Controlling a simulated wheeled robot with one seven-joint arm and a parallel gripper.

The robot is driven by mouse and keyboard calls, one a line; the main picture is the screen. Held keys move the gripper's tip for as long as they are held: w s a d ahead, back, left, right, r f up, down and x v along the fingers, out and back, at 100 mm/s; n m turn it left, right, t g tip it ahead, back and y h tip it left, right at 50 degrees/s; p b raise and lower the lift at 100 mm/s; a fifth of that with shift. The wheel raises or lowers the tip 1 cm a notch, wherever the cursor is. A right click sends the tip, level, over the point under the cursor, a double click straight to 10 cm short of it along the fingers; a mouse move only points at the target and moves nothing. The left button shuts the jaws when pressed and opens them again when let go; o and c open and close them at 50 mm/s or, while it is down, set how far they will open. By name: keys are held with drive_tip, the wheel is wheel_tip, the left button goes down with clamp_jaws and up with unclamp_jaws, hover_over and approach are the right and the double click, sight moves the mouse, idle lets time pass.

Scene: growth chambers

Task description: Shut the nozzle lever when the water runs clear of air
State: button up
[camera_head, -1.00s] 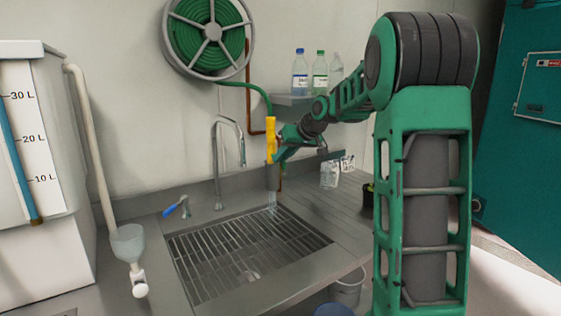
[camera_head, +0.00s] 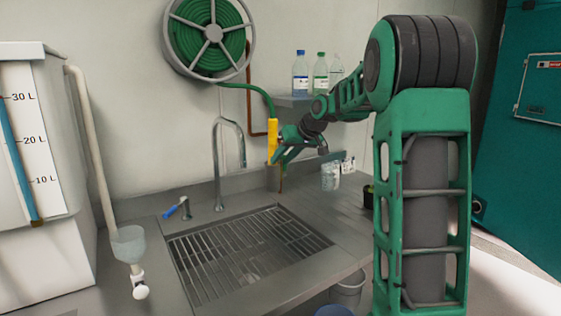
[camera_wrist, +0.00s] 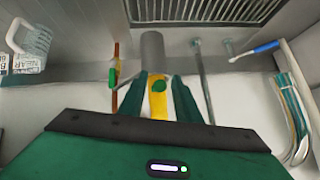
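The nozzle has a yellow handle (camera_head: 272,143) and a grey barrel (camera_head: 273,179). It hangs upright, barrel down, at the back of the sink (camera_head: 250,258), with a green hose (camera_head: 262,92) running to its top. No water shows below it. My gripper (camera_head: 280,156) is at the handle from the right. In the wrist view the handle (camera_wrist: 158,103) lies between my two fingers (camera_wrist: 160,78), with the barrel (camera_wrist: 153,52) beyond. I cannot tell whether both fingers press on it. A separate lever does not show clearly.
A clear beaker (camera_head: 330,176) stands on the counter to the right. Bottles (camera_head: 300,75) sit on a shelf behind my arm. A hose reel (camera_head: 209,38) hangs on the wall.

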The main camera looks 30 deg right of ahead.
drive_tip(key=v, duration=1)
drive_tip(key=shift+s, duration=0.2)
drive_tip(key=shift+r, duration=0.15)
drive_tip(key=s+a+f+m+g, duration=0.1)
drive_tip(key=s+a+f+g, duration=0.2)
drive_tip(key=s+f, duration=0.4)
drive_tip(key=s+a+f+m+g+h, duration=0.1)
drive_tip(key=s+f, duration=0.7)
drive_tip(key=s, duration=1.1)
drive_tip(key=s+a+f+m+g, duration=0.3)
drive_tip(key=s+f, duration=0.4)
drive_tip(key=s, duration=0.6)
drive_tip(key=shift+a+f+g, duration=0.35)
drive_tip(key=shift+a+g, duration=0.55)
drive_tip(key=shift+a, duration=0.25)
drive_tip(key=shift+w+f+h, duration=0.25)
drive_tip(key=shift+w+h, duration=0.05)
drive_tip(key=shift+w, duration=0.3)
